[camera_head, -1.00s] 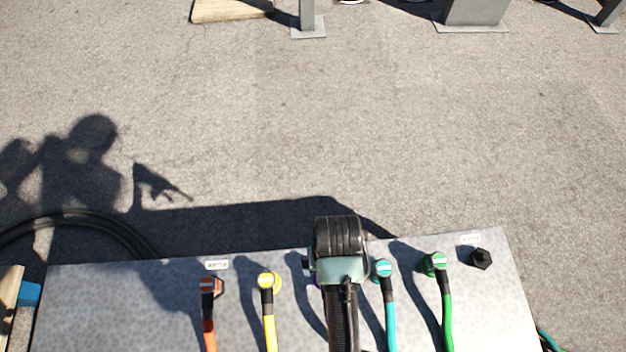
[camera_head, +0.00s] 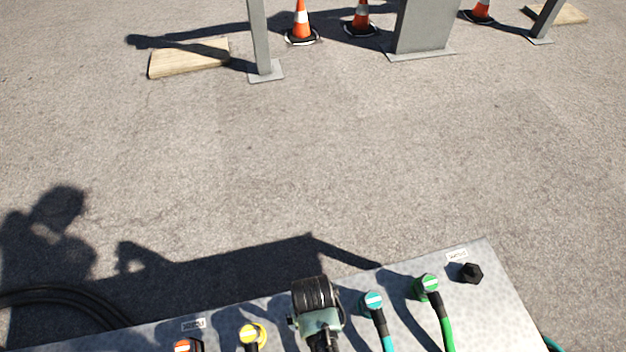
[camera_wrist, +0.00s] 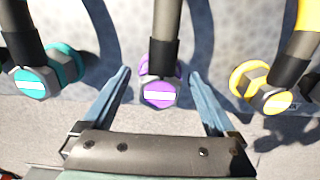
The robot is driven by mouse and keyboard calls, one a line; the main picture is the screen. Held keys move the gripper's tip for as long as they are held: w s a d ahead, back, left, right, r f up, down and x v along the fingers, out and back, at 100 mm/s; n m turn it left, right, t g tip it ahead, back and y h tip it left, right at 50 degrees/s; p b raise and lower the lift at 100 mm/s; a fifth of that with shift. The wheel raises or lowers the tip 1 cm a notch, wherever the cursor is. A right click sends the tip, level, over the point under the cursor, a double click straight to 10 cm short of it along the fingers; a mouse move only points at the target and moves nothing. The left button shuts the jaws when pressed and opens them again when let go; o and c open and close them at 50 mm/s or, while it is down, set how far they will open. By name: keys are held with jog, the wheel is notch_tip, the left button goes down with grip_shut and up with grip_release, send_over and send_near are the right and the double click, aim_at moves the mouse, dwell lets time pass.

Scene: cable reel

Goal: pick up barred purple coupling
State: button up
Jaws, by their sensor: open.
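The purple coupling (camera_wrist: 159,93) has a white bar across its face and a dark hose end running up from it in the wrist view. It sits at the edge of the speckled metal panel (camera_wrist: 205,75). My gripper (camera_wrist: 162,78) is open, with one blue-grey finger on each side of the coupling and gaps to it. In the head view my gripper's black and pale green wrist (camera_head: 317,305) covers the place of the purple coupling, so it is hidden there.
A teal coupling (camera_wrist: 32,83) and a yellow coupling (camera_wrist: 268,90) flank the purple one. The head view also shows an orange coupling (camera_head: 183,347), a green coupling (camera_head: 428,284) and a black hex fitting (camera_head: 471,273). Cones (camera_head: 301,22) and posts stand far off on open asphalt.

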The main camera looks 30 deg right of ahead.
grip_shut()
dwell(0.5)
jog(key=shift+r, duration=0.15)
